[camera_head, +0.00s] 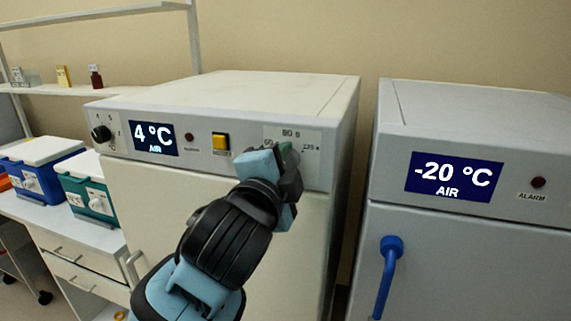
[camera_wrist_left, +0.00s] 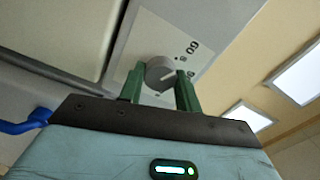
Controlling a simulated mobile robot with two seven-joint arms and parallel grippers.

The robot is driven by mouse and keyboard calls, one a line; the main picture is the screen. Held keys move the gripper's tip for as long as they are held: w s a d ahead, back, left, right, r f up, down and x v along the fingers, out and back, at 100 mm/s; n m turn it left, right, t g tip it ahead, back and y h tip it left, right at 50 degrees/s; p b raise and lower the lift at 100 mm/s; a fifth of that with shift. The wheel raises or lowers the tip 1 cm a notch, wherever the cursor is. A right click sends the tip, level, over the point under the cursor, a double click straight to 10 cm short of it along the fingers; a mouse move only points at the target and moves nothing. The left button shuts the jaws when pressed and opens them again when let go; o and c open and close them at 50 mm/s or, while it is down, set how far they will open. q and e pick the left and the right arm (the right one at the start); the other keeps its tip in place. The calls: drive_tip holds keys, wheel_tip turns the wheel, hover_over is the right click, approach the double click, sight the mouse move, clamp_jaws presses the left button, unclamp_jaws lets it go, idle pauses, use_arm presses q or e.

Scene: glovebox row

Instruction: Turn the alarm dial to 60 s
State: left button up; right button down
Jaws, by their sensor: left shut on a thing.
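The alarm dial (camera_wrist_left: 159,70) is a round grey knob with a pale pointer line on a light label plate, seen in the left wrist view. A printed 60 mark (camera_wrist_left: 188,48) shows beside it, tilted in the picture. The pointer line slants toward the right side of the knob and does not clearly line up with that mark. My left gripper (camera_wrist_left: 160,86) is shut on the dial, one green finger on each side. In the head view my left gripper (camera_head: 284,156) covers the dial at the right of the left cabinet's panel (camera_head: 322,165). My right gripper is not in view.
The left cabinet's panel also has a 4 °C display (camera_head: 154,138), a yellow switch (camera_head: 220,141) and a black knob (camera_head: 101,134). A second cabinet with a -20 °C display (camera_head: 453,177) and a blue handle (camera_head: 387,275) stands to the right.

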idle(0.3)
use_arm(q)
drive_tip(key=o, duration=1)
drive_tip(key=shift+c, duration=0.2)
drive_tip(key=shift+s, duration=0.1)
drive_tip(key=v, duration=0.7)
drive_tip(key=shift+s, duration=0.3)
drive_tip(key=shift+a, duration=0.1)
